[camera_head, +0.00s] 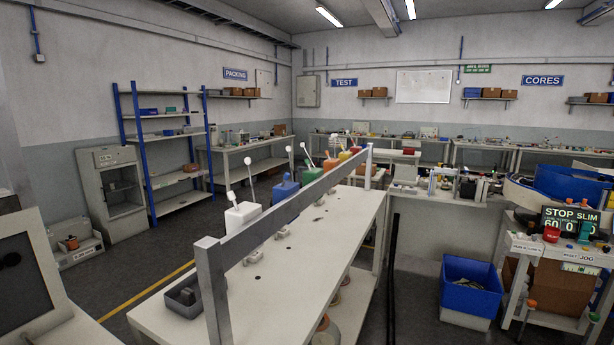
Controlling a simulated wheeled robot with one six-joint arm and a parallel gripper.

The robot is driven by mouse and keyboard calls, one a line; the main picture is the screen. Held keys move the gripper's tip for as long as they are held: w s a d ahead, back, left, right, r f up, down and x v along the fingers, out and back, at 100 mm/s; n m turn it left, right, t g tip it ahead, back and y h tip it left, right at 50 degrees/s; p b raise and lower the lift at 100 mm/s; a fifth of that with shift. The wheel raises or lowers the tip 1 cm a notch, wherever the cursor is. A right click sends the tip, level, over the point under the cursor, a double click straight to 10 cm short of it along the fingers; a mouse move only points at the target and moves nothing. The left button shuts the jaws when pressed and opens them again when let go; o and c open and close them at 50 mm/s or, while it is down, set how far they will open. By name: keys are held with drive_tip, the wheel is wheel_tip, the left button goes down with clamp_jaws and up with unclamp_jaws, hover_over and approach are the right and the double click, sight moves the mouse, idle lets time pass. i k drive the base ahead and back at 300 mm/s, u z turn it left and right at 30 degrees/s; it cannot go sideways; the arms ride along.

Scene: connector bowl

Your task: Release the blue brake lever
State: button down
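A blue unit (284,191) stands in a row of coloured units behind a grey metal rail on the long white bench. Thin levers with pale round knobs rise near it, one at its upper side (290,151). I cannot tell for certain which lever belongs to the blue unit or how it is set, as the units overlap and are small. The rail hides the unit's lower part. My gripper is not in view.
The grey rail (290,200) runs along the white bench (290,275), in front of the units. A white unit (242,216) stands to the left of the blue one, with orange, green and red ones beyond. A blue bin (470,284) stands right. Dark floor lies left.

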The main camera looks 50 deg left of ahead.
sight(287, 175)
drive_tip(key=u, duration=0.65)
drive_tip(key=i, duration=1.2)
drive_tip(key=u, duration=1.55)
drive_tip(key=i, duration=0.55)
drive_tip(key=u, duration=0.35)
